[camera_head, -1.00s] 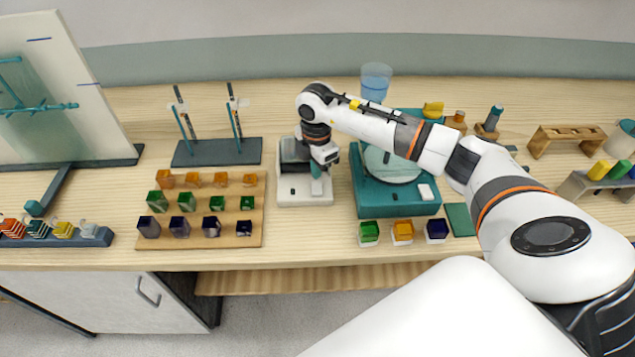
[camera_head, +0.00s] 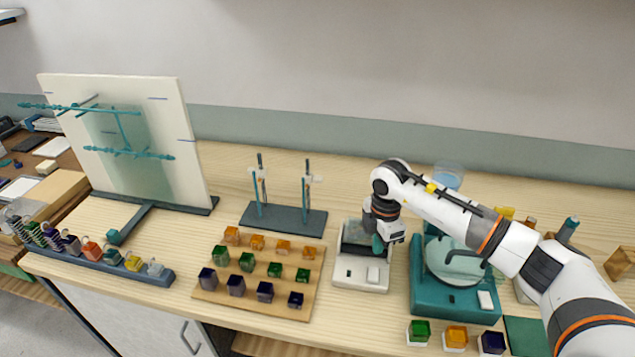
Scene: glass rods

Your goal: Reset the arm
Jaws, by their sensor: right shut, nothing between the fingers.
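My right arm reaches in from the right side of the head view. Its gripper (camera_head: 377,243) points down over the white device (camera_head: 361,284) near the middle of the bench. The gripper is shut and empty, and its teal fingertips are partly hidden by the wrist. I cannot tell whether the fingertips touch the device. The glass rods (camera_head: 284,188) stand upright in a dark rack (camera_head: 283,221) to the left of the gripper. My left gripper is out of view.
A wooden board (camera_head: 318,285) with rows of coloured cubes lies left of the white device. A teal device (camera_head: 440,297) with a round plate stands right of it, under my arm. A white upright panel (camera_head: 186,150) and a strip of coloured blocks (camera_head: 160,279) are at the left.

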